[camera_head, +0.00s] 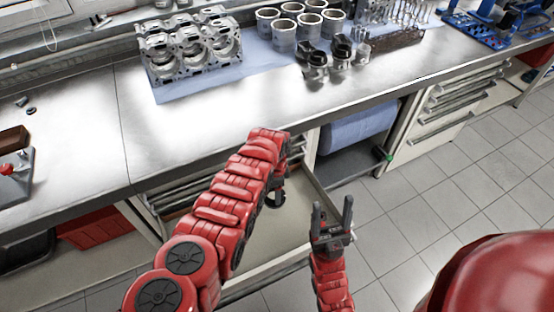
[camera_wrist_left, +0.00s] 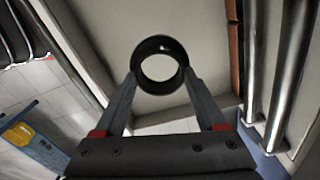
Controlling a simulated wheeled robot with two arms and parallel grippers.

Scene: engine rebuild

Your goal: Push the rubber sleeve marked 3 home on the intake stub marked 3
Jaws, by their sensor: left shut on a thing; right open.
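A black ring-shaped sleeve (camera_wrist_left: 160,44) is between the fingertips of my left gripper (camera_wrist_left: 160,79) in the left wrist view. The gripper is shut on it, and I look through its open bore. In the head view the sleeve (camera_head: 275,200) shows small and dark below the end of my left arm, over an open drawer. My left fingers are mostly hidden there by the arm. My right gripper (camera_head: 333,210) is open and empty, fingers pointing up, right of the drawer. I read no number 3, and I cannot pick out an intake stub.
The open drawer (camera_head: 301,236) juts out below the bench (camera_head: 240,108). An engine block (camera_head: 188,52) stands on a blue mat (camera_head: 205,88) at the back. Cylinder liners (camera_head: 285,38) and pistons (camera_head: 316,66) stand right of it. The bench front is mostly clear.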

